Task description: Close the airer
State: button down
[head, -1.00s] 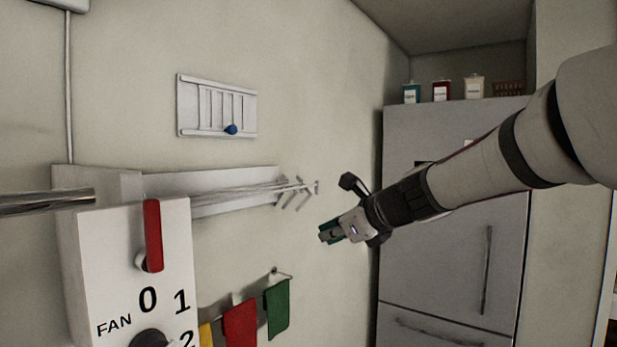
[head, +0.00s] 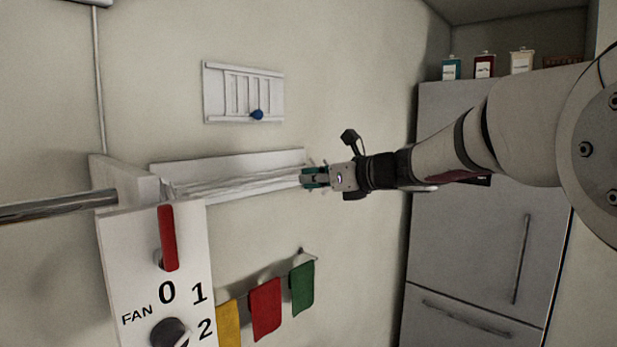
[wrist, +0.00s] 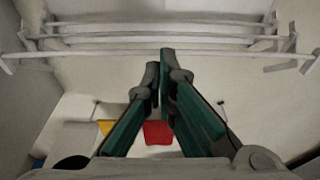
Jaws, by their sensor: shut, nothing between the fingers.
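The airer is a white wall-mounted rack with a pale back board (head: 285,160) and several thin rails (head: 235,184) standing out from it. In the wrist view its rails cross the top of the picture, with the front rail (wrist: 100,53) nearest and slanted end arms at both sides. My gripper (head: 304,178) is at the right end of the airer in the head view and hides that end. In the wrist view my gripper (wrist: 160,62) has its green-sided fingers together and empty, tips overlapping the front rail. I cannot tell whether they touch it.
A white panel (head: 140,250) with a red lever and fan knob stands at the near left, beside a metal bar (head: 60,206). Yellow, red (head: 265,310) and green cloths hang below the airer. A grey fridge (head: 480,220) stands right. A small framed rack (head: 243,92) is above.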

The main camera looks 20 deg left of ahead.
aim_at(287, 180)
jog(key=shift+p+x, duration=0.45)
jog(key=shift+x, duration=1.75)
jog(key=shift+a, duration=0.1)
jog(key=b+x, duration=0.2)
jog(key=x, duration=0.1)
jog(key=b+x, duration=0.1)
jog(key=x, duration=0.1)
jog(key=shift+w+r, duration=0.1)
jog(key=shift+r, duration=0.2)
jog(key=shift+a+r, duration=0.1)
jog(key=shift+r, duration=0.1)
